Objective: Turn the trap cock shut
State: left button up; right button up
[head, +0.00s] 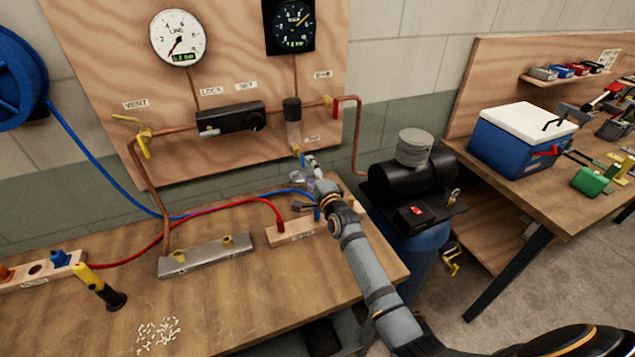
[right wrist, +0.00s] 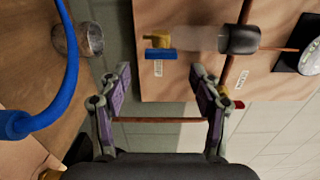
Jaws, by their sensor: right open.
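The trap on the wall board has a black cap (head: 292,104) and a clear bowl (head: 294,133). Its brass trap cock (head: 296,149) sits at the bowl's lower end, with a small blue lever (head: 302,160). In the right wrist view, the brass cock (right wrist: 157,41) and blue lever (right wrist: 160,54) lie just beyond my fingertips. The lever runs along the bowl's axis. My right gripper (right wrist: 161,78) is open and empty, its fingers spread either side of the lever's line, apart from it. In the head view, my right gripper (head: 312,172) is just below the cock. My left gripper is out of view.
A round metal-rimmed cup (right wrist: 78,40) and a blue hose (right wrist: 70,75) are close to my right gripper. A copper pipe (head: 270,110) runs along the board. A black compressor (head: 410,180) stands to the right. The bench's front middle (head: 240,300) is clear.

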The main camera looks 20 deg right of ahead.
jog(key=s, duration=0.7)
jog(key=shift+s+d, duration=0.15)
jog(key=shift+s, duration=0.05)
